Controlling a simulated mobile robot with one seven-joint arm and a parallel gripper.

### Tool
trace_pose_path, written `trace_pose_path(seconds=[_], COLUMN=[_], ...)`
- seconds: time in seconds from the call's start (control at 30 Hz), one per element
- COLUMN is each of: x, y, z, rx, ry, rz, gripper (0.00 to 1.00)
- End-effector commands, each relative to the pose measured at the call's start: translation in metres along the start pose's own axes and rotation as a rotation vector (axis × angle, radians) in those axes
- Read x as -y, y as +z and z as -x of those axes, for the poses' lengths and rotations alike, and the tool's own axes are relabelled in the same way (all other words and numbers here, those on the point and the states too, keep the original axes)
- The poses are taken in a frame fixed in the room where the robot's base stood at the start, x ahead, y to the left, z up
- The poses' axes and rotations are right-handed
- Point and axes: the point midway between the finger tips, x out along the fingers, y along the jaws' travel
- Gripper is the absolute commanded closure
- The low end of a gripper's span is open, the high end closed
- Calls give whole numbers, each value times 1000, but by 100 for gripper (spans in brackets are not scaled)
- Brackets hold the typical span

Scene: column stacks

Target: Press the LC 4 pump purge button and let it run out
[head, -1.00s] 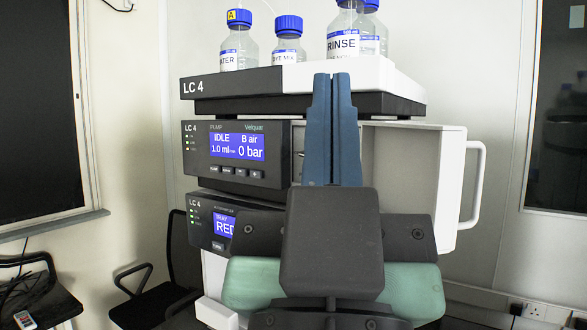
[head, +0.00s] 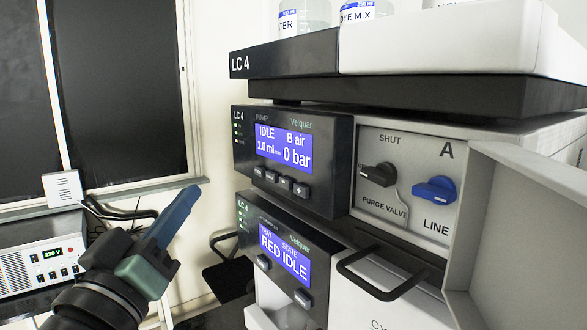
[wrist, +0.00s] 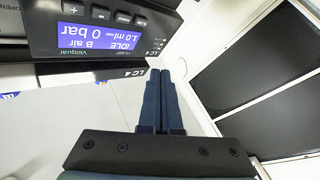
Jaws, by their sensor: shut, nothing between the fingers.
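The LC 4 pump module (head: 292,155) has a blue screen (head: 284,148) reading IDLE, B air, 1.0 ml/min and 0 bar. A row of several dark buttons (head: 281,183) runs below the screen; their labels are too small to read. The wrist view shows the pump screen (wrist: 88,37) upside down, with the buttons (wrist: 103,14). A black purge valve knob (head: 378,174) and a blue line knob (head: 436,190) sit in the open bay to the right. My gripper (head: 192,195) is shut and empty, left of the stack and apart from the buttons. Its blue fingers also show in the wrist view (wrist: 160,75).
A black handle (head: 385,275) juts out below the valve bay, and an open door (head: 530,225) stands at right. Bottles (head: 360,14) stand on top. A power supply (head: 42,268) sits at left.

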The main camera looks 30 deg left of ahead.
Motion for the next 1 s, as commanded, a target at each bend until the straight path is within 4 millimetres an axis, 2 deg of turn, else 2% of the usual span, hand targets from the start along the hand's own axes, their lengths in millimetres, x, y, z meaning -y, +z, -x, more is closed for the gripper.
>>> trace_pose_path(seconds=[0.43,1.0], x=[-4,-40], y=[4,40], z=[-5,-55], rx=[3,2], ry=[0,1], rz=[1,0], gripper=[100,100])
